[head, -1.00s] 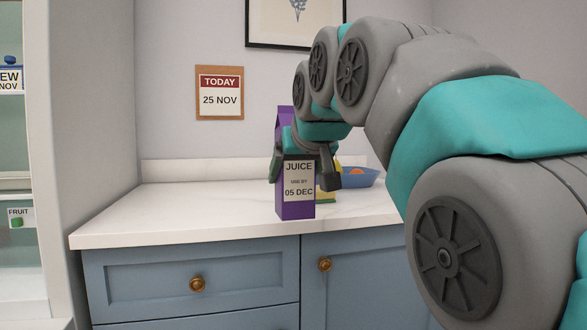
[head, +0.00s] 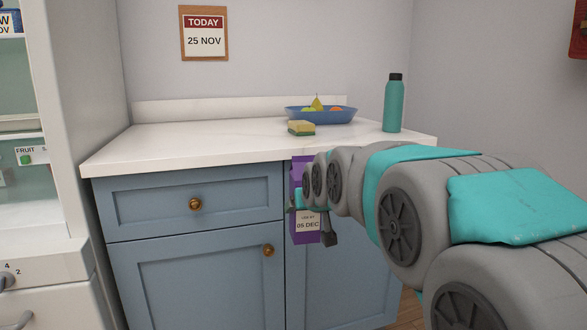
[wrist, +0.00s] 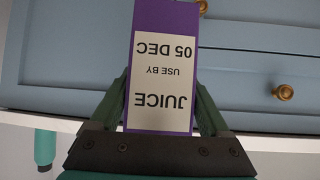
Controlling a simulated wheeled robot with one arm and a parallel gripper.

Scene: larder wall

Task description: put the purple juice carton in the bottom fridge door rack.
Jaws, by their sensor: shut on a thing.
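The purple juice carton (head: 296,172) is held upright in front of the blue cabinet doors, below the countertop edge. Its label reads "USE BY 05 DEC"; my arm hides part of it in the head view. In the wrist view the carton (wrist: 165,20) stands between both fingers, and its label appears upside down. My gripper (head: 310,215) is shut on the carton; it also shows in the wrist view (wrist: 165,118). At the left edge is the open fridge (head: 35,190), with part of its inside in view. The bottom door rack is not in view.
The white countertop (head: 190,145) carries a sponge (head: 301,128), a blue fruit bowl (head: 335,117) and a teal bottle (head: 393,105). A calendar sign (head: 203,33) on the wall reads 25 NOV. Blue cabinets (head: 180,280) stand close behind the carton.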

